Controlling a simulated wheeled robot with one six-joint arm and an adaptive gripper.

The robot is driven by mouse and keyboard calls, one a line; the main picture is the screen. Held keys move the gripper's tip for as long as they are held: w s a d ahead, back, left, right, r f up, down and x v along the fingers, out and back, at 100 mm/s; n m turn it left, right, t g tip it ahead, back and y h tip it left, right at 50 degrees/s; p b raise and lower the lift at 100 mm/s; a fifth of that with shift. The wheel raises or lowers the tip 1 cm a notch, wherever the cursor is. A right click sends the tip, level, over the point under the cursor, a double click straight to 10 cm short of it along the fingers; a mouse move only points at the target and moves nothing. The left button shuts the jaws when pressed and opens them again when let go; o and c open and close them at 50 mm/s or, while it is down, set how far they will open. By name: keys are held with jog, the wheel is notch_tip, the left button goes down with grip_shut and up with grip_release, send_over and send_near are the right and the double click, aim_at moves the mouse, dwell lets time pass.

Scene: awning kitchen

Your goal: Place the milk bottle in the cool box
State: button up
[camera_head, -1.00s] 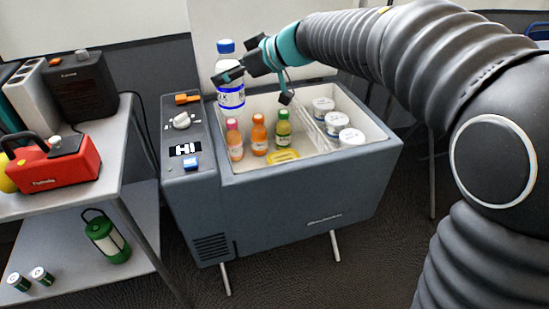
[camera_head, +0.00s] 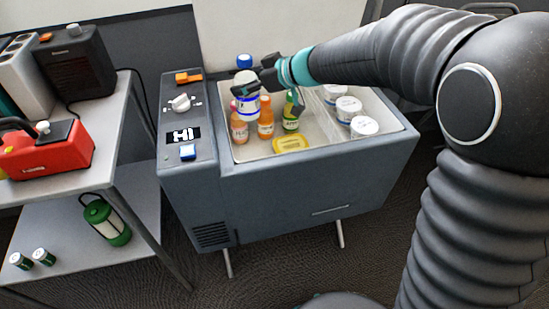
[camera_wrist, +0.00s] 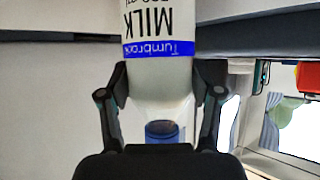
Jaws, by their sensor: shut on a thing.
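The milk bottle (camera_head: 247,106) is white with a blue cap and a blue label band. It is upright at the back left of the cool box (camera_head: 300,168), low against the opening, in front of or among the juice bottles. Its base is hard to make out, so I cannot tell if it touches the box floor. My gripper (camera_head: 256,80) is shut around its neck from the right. In the wrist view the milk bottle (camera_wrist: 160,72) appears upside down, its neck between the two fingers of my gripper (camera_wrist: 162,105).
The open box holds orange bottles (camera_head: 265,118), a green bottle (camera_head: 291,115), a yellow item (camera_head: 290,143) and white tubs (camera_head: 364,127) behind a divider. A control panel (camera_head: 187,120) is at its left. A shelf table (camera_head: 95,170) with a red case (camera_head: 45,150) stands further left.

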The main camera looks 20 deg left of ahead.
notch_tip(320, 180, down, 13)
jog(key=b, duration=0.2)
jog(key=shift+r, duration=0.15)
jog(key=shift+f, duration=0.65)
jog(key=o, duration=1.7)
jog(key=shift+c, duration=0.2)
jog(key=v, duration=0.8)
jog(key=shift+r+p, duration=0.45)
jog(key=shift+a, duration=0.2)
